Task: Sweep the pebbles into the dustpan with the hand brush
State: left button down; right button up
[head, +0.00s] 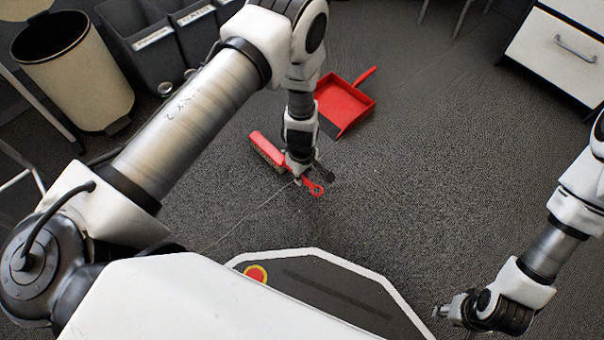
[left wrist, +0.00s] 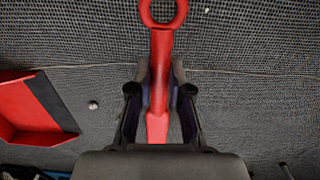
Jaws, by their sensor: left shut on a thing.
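The red hand brush (head: 267,150) has pale bristles and a handle ending in a ring. My left gripper (head: 303,178) is shut on its handle, low over the grey floor. In the left wrist view the handle (left wrist: 160,60) runs between the two fingers (left wrist: 160,85). The red dustpan (head: 343,102) lies on the floor beyond the gripper, its dark lip toward me; part of it shows in the left wrist view (left wrist: 28,110). A small pale pebble (left wrist: 93,105) lies near the dustpan's lip there. My right gripper (head: 445,310) is at the lower right, away from these; its jaws are unclear.
A cream bin (head: 80,80) and grey labelled crates (head: 145,38) stand at the back left. A white drawer cabinet (head: 560,50) stands at the back right. The floor right of the dustpan is clear. A thin line crosses the floor near the brush.

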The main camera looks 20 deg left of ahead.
pick_arm(q)
jog(key=shift+f+b, duration=0.45)
jog(key=shift+f, duration=0.1)
pick_arm(e)
jog(key=shift+f, duration=0.5)
pick_arm(q)
jog(key=shift+r, duration=0.15)
pick_arm(e)
jog(key=shift+r, duration=0.1)
